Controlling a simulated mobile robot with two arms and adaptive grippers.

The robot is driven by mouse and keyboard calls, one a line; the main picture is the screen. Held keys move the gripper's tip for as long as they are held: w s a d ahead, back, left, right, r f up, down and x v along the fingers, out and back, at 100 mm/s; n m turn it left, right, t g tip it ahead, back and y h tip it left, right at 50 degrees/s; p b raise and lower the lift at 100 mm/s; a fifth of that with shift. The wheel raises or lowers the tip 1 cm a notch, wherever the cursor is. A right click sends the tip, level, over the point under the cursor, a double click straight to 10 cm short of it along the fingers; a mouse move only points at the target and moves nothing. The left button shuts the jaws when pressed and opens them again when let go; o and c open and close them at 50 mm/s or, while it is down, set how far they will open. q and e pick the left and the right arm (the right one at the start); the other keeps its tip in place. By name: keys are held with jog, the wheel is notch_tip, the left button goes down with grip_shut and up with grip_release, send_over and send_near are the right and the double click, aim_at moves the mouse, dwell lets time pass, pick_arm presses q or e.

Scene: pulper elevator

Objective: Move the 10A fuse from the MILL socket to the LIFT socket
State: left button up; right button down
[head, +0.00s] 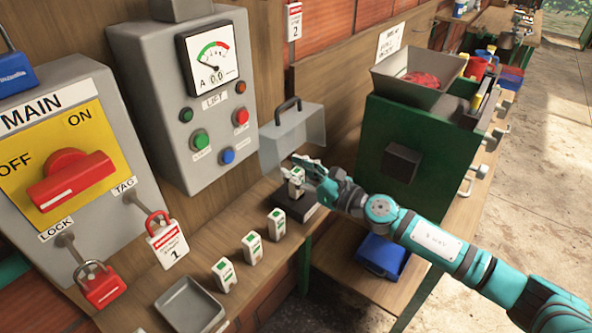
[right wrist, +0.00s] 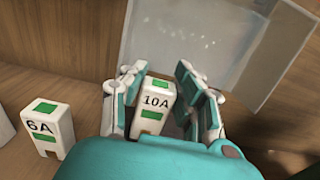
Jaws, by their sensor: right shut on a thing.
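The 10A fuse (right wrist: 152,105) is a white block with green patches, upright between the fingers of my right gripper (right wrist: 160,100). In the head view, my right gripper (head: 306,176) is shut on this fuse (head: 296,188) at a black socket base (head: 294,206) on the wooden ledge. I cannot tell whether the fuse is seated in the base or just above it. A clear cover with a dark handle (head: 292,128) stands raised behind the base. The grey panel (head: 190,100) labelled LIFT is to the left. No MILL label is readable. My left gripper is not in view.
Several white-green fuses stand in a row along the ledge (head: 252,250); one marked 6A (right wrist: 46,128) is beside my right gripper. A grey tray (head: 190,304), a MAIN switch (head: 70,180) and red padlocks (head: 100,286) are left. A green machine (head: 420,140) stands right.

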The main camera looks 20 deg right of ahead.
jog(key=shift+f+b, duration=2.05)
jog(key=shift+f, duration=0.1)
dwell(2.1)
dwell(0.3)
jog(key=c, duration=0.9)
grip_release()
